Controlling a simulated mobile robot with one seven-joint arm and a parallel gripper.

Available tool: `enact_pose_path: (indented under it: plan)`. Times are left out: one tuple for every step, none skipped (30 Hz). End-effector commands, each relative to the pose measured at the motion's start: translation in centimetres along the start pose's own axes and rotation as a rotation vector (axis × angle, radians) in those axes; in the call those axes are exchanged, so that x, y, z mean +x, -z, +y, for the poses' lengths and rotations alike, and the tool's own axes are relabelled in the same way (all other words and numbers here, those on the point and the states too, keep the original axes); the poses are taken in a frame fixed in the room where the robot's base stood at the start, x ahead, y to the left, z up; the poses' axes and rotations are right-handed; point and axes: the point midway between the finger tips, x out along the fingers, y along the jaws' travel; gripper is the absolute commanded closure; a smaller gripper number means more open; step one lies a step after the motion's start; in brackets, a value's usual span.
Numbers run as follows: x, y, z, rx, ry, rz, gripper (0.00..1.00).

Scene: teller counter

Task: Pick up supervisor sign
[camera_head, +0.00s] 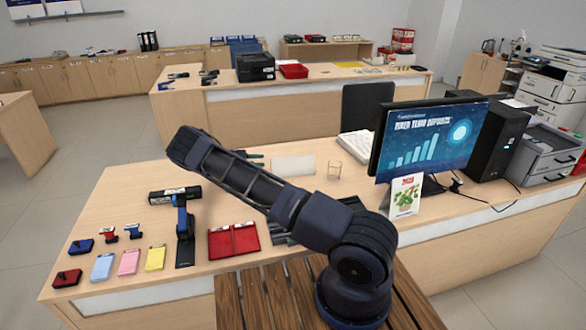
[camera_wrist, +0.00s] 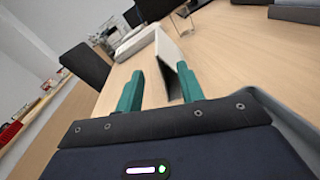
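A blank-looking white tent-shaped sign (camera_head: 293,166) stands on the teller counter, apparently the supervisor sign; no lettering is readable. In the wrist view the sign (camera_wrist: 167,50) is seen nearly end-on, its folded edge upward, ahead of and between my green fingers. My gripper (camera_wrist: 160,72) is open, with one finger on each side of the sign's line. In the head view my gripper (camera_head: 252,155) is low over the counter, just left of the sign, partly hidden behind my arm. I cannot tell whether the fingers touch the sign.
A monitor (camera_head: 425,142) and plant card (camera_head: 405,196) are farther right. A scanner on a stand (camera_head: 184,228) and red folder (camera_head: 234,241) lie left.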

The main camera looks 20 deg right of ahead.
Motion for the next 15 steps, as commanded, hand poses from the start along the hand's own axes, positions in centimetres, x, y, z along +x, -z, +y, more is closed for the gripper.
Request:
enact_pose_path:
  plan:
    - [-0.3,0.4,-0.1,-0.003,-0.012,-0.010,0.62]
    - [-0.5,0.5,-0.1,-0.004,-0.017,-0.014,0.62]
    - [-0.6,0.7,-0.1,-0.005,-0.022,-0.019,0.62]
    - [-0.5,0.7,-0.1,-0.006,-0.024,-0.021,0.62]
    - [-0.4,0.8,-0.1,-0.006,-0.025,-0.023,0.62]
    - [0.0,0.7,-0.1,-0.006,-0.026,-0.024,0.62]
    - [0.3,0.7,-0.1,-0.007,-0.025,-0.025,0.62]
    - [0.7,0.7,-0.1,-0.007,-0.025,-0.024,0.62]
    - [1.3,0.7,-0.1,-0.007,-0.025,-0.024,0.62]
    - [1.8,0.7,-0.1,-0.007,-0.025,-0.024,0.62]
    - [2.2,0.7,-0.1,-0.008,-0.024,-0.024,0.62]
    - [2.8,0.7,-0.1,-0.007,-0.025,-0.023,0.62]
    - [3.2,0.7,-0.1,-0.007,-0.025,-0.023,0.62]
    - [3.6,0.6,-0.1,-0.007,-0.024,-0.024,0.62]
    - [4.0,0.6,0.0,-0.007,-0.024,-0.023,0.62]
